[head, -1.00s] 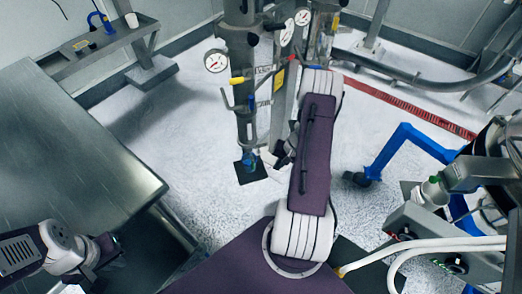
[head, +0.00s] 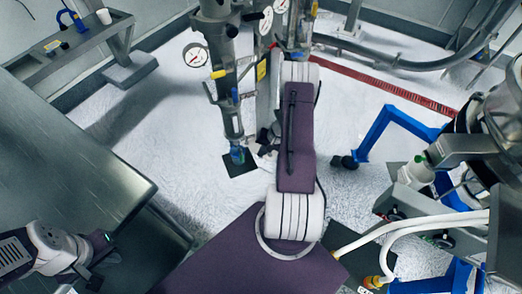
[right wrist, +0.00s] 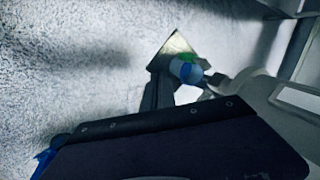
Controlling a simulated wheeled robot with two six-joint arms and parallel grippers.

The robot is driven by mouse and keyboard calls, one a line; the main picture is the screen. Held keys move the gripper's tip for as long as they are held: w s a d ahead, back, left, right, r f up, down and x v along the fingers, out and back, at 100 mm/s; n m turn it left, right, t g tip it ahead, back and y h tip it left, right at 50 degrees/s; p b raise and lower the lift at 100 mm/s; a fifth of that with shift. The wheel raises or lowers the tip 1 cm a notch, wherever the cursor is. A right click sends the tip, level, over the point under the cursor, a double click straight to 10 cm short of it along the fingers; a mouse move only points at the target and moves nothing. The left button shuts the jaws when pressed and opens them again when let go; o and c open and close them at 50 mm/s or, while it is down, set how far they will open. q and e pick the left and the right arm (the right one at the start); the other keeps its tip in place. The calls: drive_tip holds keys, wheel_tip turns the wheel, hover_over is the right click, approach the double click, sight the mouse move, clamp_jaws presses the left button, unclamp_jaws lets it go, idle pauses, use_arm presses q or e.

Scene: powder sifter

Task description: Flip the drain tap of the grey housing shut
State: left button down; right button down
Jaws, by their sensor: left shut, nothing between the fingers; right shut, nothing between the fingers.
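The upright grey housing (head: 230,100) stands at the centre-top of the head view, with gauges and a yellow-handled valve (head: 218,74) on its side. Its lower end carries a blue and green fitting (head: 237,155) above a dark floor plate; this fitting also shows in the right wrist view (right wrist: 186,70). I cannot tell clearly which part is the drain tap or how its lever stands. My right gripper (head: 267,140) is shut and empty, just right of the fitting, partly hidden by my arm. My left gripper (head: 98,253) is shut and empty at lower left, by the steel table.
A steel table (head: 70,160) fills the left. A side bench (head: 75,42) holds a white cup (head: 104,16) and a blue item. A blue frame (head: 385,125), white hoses (head: 420,225) and a machine crowd the right. Speckled floor is open left of the housing.

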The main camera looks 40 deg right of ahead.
sight(241, 157)
drive_tip(key=w+a+f, duration=0.3)
drive_tip(key=w+f, duration=0.1)
drive_tip(key=f, duration=0.1)
drive_tip(key=shift+w+a, duration=0.35)
drive_tip(key=shift+w, duration=0.05)
drive_tip(key=shift+f, duration=0.1)
